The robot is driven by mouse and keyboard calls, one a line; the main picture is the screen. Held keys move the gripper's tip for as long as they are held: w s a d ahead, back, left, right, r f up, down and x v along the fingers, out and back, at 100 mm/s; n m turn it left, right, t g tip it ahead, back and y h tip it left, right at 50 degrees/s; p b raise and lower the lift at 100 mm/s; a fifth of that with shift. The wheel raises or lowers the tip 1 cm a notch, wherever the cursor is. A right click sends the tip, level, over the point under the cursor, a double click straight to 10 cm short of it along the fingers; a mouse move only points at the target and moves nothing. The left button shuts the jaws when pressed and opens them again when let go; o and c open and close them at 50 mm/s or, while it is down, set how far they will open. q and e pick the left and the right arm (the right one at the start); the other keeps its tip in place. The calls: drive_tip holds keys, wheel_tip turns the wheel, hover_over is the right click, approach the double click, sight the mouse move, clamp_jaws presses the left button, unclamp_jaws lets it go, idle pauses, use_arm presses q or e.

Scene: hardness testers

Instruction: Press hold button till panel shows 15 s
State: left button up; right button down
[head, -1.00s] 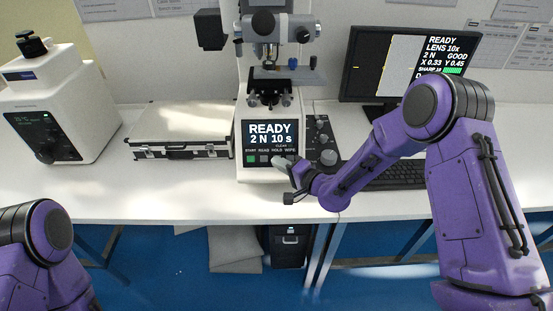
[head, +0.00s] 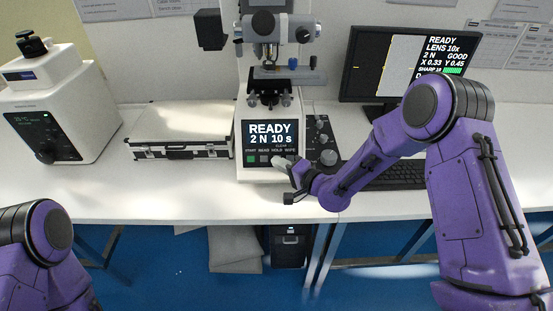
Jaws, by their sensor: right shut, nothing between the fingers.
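The hardness tester (head: 268,95) stands at the back middle of the bench. Its panel (head: 270,134) reads "READY 2 N 10 s". Below the text is a row of buttons labelled START, READ, HOLD and WIPE; a green one (head: 251,159) and a dark red one (head: 264,159) show at the left. The hold button is hidden behind my right gripper (head: 281,163). That gripper is shut and empty, with its tips at the panel's lower right. I cannot tell whether they touch the button. Of my left arm only a purple part shows at lower left; its gripper is out of view.
A silver case (head: 180,135) lies left of the tester, and a white instrument (head: 55,115) stands at far left. A knobbed control box (head: 322,140) is close right of my right gripper. A monitor (head: 410,65) and keyboard (head: 400,176) are farther right. The front bench strip is clear.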

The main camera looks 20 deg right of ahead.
drive_tip(key=shift+f, duration=0.1)
drive_tip(key=shift+w+d+f, duration=0.15)
drive_tip(key=shift+w, duration=0.2)
drive_tip(key=shift+w+f+b, duration=0.1)
drive_tip(key=shift+w+b, duration=0.15)
drive_tip(key=shift+b, duration=0.05)
idle(0.6)
drive_tip(key=shift+s, duration=0.1)
drive_tip(key=shift+s+r+p, duration=0.4)
drive_tip(key=shift+s+p, duration=0.05)
drive_tip(key=shift+s, duration=0.1)
